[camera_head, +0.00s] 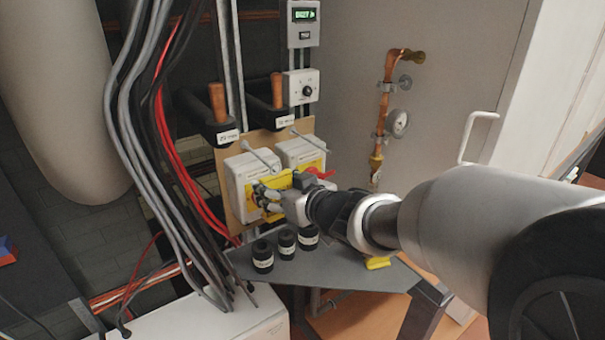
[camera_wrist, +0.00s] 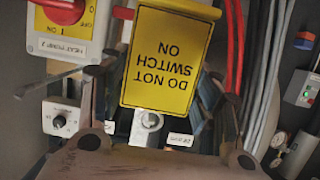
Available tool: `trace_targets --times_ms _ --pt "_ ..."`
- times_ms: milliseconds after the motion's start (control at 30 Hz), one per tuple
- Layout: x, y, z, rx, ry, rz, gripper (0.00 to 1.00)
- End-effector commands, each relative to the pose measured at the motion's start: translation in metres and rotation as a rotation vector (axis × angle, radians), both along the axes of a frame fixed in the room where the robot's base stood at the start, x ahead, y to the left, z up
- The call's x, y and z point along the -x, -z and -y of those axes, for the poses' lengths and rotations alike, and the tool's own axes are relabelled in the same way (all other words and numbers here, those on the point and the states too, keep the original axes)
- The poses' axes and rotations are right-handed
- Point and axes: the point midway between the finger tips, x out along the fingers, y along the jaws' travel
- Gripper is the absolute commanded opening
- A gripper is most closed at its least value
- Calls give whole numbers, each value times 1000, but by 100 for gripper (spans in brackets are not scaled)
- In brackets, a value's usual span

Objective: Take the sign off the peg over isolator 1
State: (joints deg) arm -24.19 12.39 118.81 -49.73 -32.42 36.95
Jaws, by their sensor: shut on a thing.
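The yellow sign (camera_wrist: 170,60) reads "DO NOT SWITCH ON", upside down in the wrist view. My gripper (camera_head: 268,197) is shut on it in front of isolator 1. In the head view, part of the sign (camera_head: 283,181) shows behind my fingers. Isolator 1 (camera_head: 238,172) is the left white box, its front largely covered by sign and gripper. A thin grey peg (camera_head: 261,156) sticks out over it. The part of the peg that shows is bare; I cannot tell whether the sign touches it.
Isolator 2 (camera_head: 301,152), with a red handle and its own peg (camera_head: 308,139), stands close on the right. Cables (camera_head: 140,110) hang on the left.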

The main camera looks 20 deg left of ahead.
Motion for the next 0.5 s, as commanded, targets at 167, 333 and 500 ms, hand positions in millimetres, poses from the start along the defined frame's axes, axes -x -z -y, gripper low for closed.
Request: trace_targets --times_ms 167,333,500 --pt "5 -1 6 -1 1 1 41" --pt "9 -1 12 0 2 0 41" --pt "14 -2 17 -1 1 1 41"
